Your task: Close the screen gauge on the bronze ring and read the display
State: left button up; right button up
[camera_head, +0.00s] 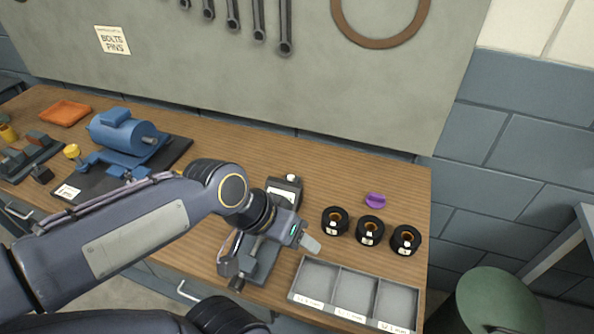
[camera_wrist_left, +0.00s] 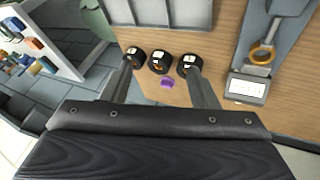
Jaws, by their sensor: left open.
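My left gripper (camera_head: 308,242) reaches over the gauge from the left, open and empty. In the left wrist view its two spread fingers (camera_wrist_left: 161,76) have nothing between them; black round holders show beyond the tips. The screen gauge (camera_head: 262,262) lies on the bench below my wrist, partly covered by it. Its display (camera_head: 284,188) shows behind the wrist, and in the left wrist view the display (camera_wrist_left: 247,88) is lit pale with a reading too small to make out. A bronze ring (camera_wrist_left: 263,56) is at the gauge in the left wrist view; whether the jaws touch it cannot be told.
Three black holders (camera_head: 370,230) with bronze-coloured centres stand right of the gripper, with a purple piece (camera_head: 375,200) behind. A grey three-compartment tray (camera_head: 338,275) lies at the front edge. A blue motor (camera_head: 125,134) and orange tray (camera_head: 65,113) are left.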

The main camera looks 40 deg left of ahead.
pick_arm(q)
jog(key=w+a+f+m+g+y, duration=0.1)
jog(key=w+a+f+m+y, duration=0.1)
jog(key=w+a, duration=0.4)
jog(key=w+a+f+m+g+y, duration=0.2)
jog(key=w+a+f+y, duration=0.1)
jog(key=w+a, duration=0.3)
jog(key=w+a+f+m+g+y, duration=0.2)
jog(key=w+a+f, duration=0.3)
jog(key=w, duration=0.3)
jog(key=shift+w+a+y, duration=0.2)
jog(key=shift+a+y, duration=0.4)
